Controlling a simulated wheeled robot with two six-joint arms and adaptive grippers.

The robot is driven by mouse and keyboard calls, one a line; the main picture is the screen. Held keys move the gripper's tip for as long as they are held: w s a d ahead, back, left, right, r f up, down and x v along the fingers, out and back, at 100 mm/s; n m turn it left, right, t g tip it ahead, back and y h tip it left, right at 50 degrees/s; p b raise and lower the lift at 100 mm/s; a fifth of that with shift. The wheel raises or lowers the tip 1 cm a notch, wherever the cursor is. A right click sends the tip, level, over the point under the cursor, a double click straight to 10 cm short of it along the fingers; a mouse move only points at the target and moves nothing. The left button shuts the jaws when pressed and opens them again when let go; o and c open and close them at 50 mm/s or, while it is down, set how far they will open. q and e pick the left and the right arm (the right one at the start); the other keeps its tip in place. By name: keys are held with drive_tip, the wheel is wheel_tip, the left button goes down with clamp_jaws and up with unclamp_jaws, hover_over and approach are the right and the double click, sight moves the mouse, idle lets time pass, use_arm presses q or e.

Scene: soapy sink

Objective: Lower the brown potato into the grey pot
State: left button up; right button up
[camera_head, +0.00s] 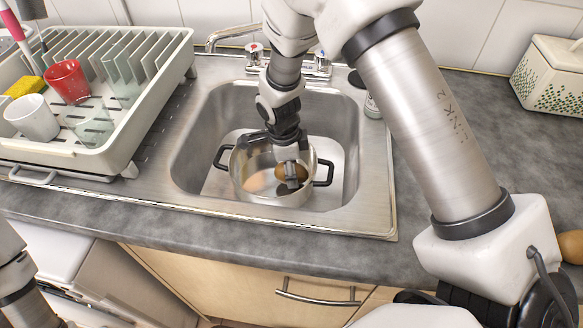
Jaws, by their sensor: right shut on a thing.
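The grey pot (243,188) stands in the sink basin, with a black handle on each side. My right gripper (291,178) reaches down into the pot from above.
The steel sink (190,150) surrounds the pot, with a tap (232,33) behind. A dish rack (130,130) with a red cup (68,82) and a white cup (32,118) stands left. A patterned box (548,75) is at the far right.

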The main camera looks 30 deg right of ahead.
drive_tip(key=shift+f+b, duration=0.35)
drive_tip(key=shift+f, duration=0.15)
idle(0.6)
drive_tip(key=o, duration=1.3)
drive_tip(key=shift+o, duration=0.2)
drive_tip(key=shift+r, duration=0.1)
drive_tip(key=r, duration=0.4)
drive_tip(key=a+r, duration=0.1)
drive_tip(key=r, duration=0.7)
drive_tip(key=shift+w+a, duration=0.2)
drive_tip(key=shift+w, duration=0.15)
